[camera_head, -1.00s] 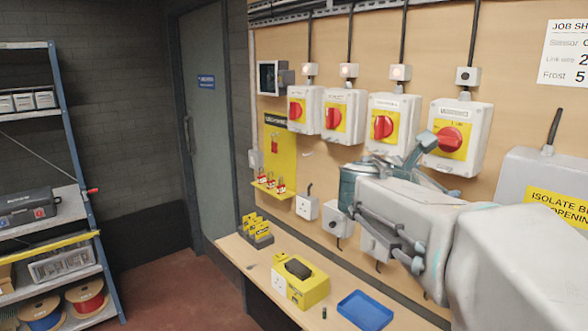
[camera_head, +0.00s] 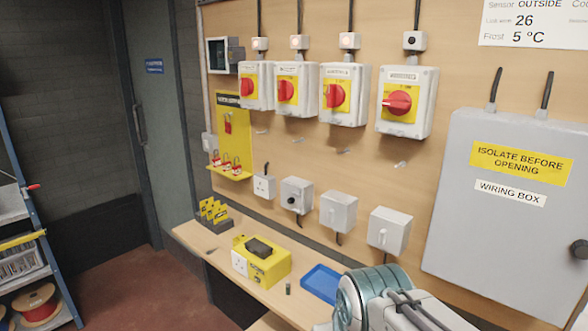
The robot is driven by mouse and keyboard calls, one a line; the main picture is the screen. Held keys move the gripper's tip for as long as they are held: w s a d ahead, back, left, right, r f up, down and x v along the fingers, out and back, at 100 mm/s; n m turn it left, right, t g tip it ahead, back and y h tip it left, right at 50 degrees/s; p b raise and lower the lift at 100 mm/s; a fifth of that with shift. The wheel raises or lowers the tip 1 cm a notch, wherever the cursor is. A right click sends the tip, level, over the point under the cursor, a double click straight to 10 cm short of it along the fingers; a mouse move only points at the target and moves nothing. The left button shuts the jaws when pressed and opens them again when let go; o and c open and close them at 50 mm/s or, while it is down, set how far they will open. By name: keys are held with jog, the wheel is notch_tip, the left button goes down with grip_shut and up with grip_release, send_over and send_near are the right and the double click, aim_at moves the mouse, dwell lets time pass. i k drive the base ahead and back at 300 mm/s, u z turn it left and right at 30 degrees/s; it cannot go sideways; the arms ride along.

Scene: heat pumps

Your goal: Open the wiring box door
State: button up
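The wiring box (camera_head: 470,240) is a large grey cabinet on the board at the right. Its door looks shut. It carries a yellow "ISOLATE BEFORE OPENING" label (camera_head: 521,162) and a white "WIRING BOX" label (camera_head: 510,193). A dark round knob (camera_head: 579,249) sits on its right side, at the picture's edge. My arm shows at the bottom, below and left of the box. My gripper is not in view.
Several isolators with red handles line the board; the rightmost (camera_head: 407,101) is nearest the box. Small grey boxes (camera_head: 389,231) hang below. The bench (camera_head: 217,255) holds a yellow unit (camera_head: 268,265) and a blue tray (camera_head: 321,283). Shelving (camera_head: 10,205) stands far left.

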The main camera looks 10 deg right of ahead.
aim_at(508, 226)
jog(key=z, duration=2.45)
jog(key=k, duration=1.1)
jog(key=u, duration=1.15)
jog(key=i, duration=0.5)
